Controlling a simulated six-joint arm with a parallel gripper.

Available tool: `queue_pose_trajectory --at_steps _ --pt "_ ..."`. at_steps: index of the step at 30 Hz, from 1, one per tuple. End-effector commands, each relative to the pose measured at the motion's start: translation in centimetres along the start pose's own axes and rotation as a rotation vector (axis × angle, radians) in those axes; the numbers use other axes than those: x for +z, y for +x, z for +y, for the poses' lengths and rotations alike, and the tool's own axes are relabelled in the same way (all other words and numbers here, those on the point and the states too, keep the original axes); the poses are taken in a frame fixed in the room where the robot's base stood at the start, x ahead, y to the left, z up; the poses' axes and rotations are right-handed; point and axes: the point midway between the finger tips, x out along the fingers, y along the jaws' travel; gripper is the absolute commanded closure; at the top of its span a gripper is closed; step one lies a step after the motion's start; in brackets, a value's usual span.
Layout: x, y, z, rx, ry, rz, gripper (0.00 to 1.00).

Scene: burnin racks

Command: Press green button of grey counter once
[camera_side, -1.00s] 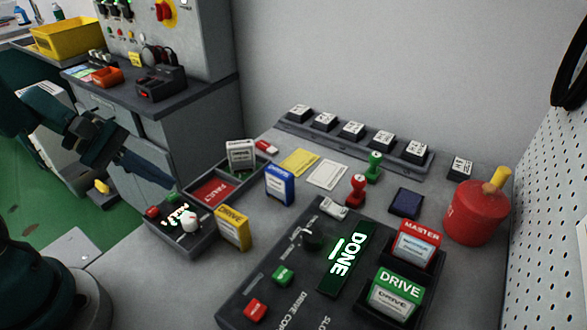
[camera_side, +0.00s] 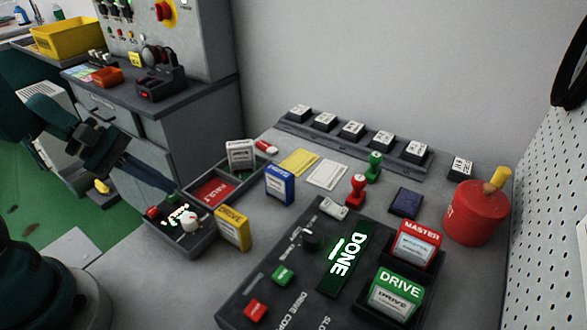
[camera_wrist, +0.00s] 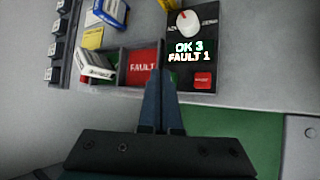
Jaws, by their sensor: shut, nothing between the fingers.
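The grey counter (camera_side: 197,240) is a small dark box with a white knob (camera_side: 190,224), a lit display and a red button (camera_side: 152,212). In the wrist view the counter (camera_wrist: 187,72) shows its display (camera_wrist: 189,51) reading "OK 3 FAULT 1" and its red button (camera_wrist: 203,79). I cannot make out the green button; my fingers cover that end of the counter. My gripper (camera_side: 177,190) is shut and empty, its tips at the counter's far edge beside the display. In the wrist view my gripper (camera_wrist: 161,72) points at the counter's left edge. I cannot tell whether the tips touch it.
A tray with a red FAULT section (camera_side: 212,192) adjoins the counter, holding a white box (camera_side: 240,154). A yellow box (camera_side: 232,228) and a blue box (camera_side: 280,185) stand close by. A larger console showing DONE (camera_side: 345,255) has its own green button (camera_side: 282,275).

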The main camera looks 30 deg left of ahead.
Motion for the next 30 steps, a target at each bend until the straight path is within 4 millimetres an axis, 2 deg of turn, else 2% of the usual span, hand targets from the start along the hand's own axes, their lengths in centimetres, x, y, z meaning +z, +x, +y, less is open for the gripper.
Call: queue_pose_trajectory --at_steps 22,30 --pt "-0.27 0.42 -0.31 -0.001 0.001 -0.001 1.00" --pt "0.03 -0.15 0.12 0.001 0.002 0.002 1.00"
